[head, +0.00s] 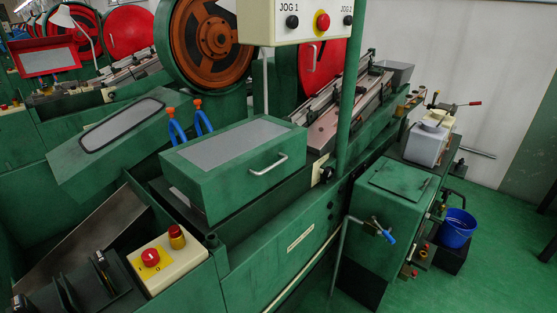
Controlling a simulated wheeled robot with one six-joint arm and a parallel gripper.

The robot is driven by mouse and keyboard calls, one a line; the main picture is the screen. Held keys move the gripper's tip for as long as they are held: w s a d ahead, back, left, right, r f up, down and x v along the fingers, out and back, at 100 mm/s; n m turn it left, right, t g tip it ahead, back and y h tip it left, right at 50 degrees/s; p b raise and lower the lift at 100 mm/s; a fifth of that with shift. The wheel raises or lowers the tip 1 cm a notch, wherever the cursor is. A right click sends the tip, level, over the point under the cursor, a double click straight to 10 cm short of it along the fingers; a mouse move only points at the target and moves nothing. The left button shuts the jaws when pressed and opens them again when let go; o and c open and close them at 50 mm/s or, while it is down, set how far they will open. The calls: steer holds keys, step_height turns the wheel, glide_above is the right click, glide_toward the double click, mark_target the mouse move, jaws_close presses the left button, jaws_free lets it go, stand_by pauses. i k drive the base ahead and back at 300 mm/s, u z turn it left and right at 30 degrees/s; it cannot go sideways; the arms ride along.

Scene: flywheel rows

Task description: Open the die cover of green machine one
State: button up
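The green machine fills most of the head view. On its bed sits a box-shaped green cover (203,193) with a grey top panel and a silver bar handle (268,164) on its front right side; I take this for the die cover. It looks closed, and what lies under it is hidden. A second green cover (62,165) with a rounded dark-framed window lies tilted to the left. No number marking machine one is legible. My gripper is not in view.
A green post (346,100) carries a jog panel (293,22) with a red button, right of the cover. A control box (166,266) sits at lower left. A blue bucket (456,229) stands at right. Green floor (500,260) is open at lower right.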

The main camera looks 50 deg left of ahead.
mark_target(241, 161)
steer(key=u, duration=0.5)
steer(key=i, duration=0.7)
steer(key=u, duration=0.9)
steer(key=i, duration=0.25)
steer(key=u, duration=0.25)
